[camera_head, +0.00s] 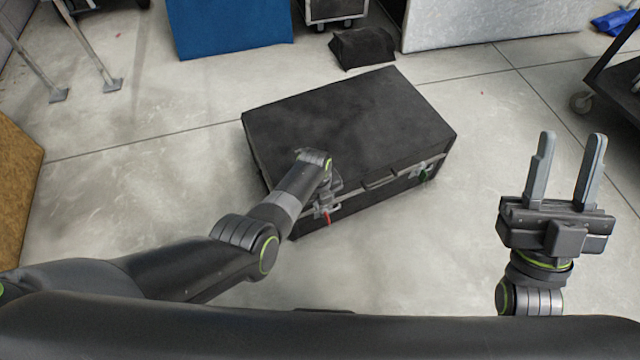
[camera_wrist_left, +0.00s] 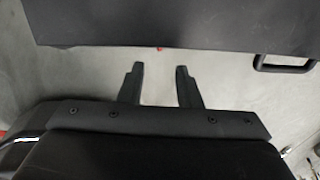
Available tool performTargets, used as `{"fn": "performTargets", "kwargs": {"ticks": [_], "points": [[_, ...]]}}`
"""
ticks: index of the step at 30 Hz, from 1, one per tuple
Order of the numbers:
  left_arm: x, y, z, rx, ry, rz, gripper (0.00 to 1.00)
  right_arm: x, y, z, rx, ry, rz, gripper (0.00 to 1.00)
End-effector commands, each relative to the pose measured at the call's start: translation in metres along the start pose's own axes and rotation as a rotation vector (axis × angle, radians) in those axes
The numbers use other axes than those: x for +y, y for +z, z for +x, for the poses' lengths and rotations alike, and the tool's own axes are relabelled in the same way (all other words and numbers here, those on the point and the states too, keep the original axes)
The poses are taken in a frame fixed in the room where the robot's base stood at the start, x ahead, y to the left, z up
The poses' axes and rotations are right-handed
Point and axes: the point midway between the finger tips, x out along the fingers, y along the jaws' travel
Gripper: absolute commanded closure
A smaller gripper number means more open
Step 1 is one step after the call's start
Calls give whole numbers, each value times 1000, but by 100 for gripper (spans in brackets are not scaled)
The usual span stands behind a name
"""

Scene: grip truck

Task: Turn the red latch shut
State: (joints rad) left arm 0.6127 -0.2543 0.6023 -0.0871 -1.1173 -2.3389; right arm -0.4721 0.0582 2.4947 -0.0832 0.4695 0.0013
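A black case (camera_head: 350,125) lies closed on the floor in the head view. The red latch (camera_head: 327,218) is on its front side, near the left corner, and hangs downward. My left gripper reaches the case's front beside the red latch, mostly hidden by its own wrist in the head view. In the left wrist view my left gripper (camera_wrist_left: 159,67) has its fingers apart with nothing between them. A small red tip of the latch (camera_wrist_left: 160,49) shows at the case's edge, beyond the fingertips. My right gripper (camera_head: 568,140) is open and empty, right of the case.
A blue panel (camera_head: 230,28) and a black bag (camera_head: 362,47) are behind. A cart (camera_head: 612,80) stands at right.

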Motion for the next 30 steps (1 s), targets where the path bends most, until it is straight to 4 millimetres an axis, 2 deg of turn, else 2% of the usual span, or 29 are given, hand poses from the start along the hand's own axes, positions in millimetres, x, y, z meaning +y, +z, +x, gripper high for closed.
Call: {"fn": "performTargets", "kwargs": {"ticks": [7, 14, 21, 30], "points": [[0, 0, -10, 0, 0, 0, 69, 4, 40, -4, -251, 13, 29, 64], [0, 0, -17, 0, 1, 0, 69, 6, 75, -21, -482, 19, 59, 64], [0, 0, -22, 1, 1, 0, 69, 4, 108, -48, -722, 24, 98, 64], [0, 0, -29, 1, 1, 0, 69, -3, 137, -93, -1020, 20, 153, 64]]}}
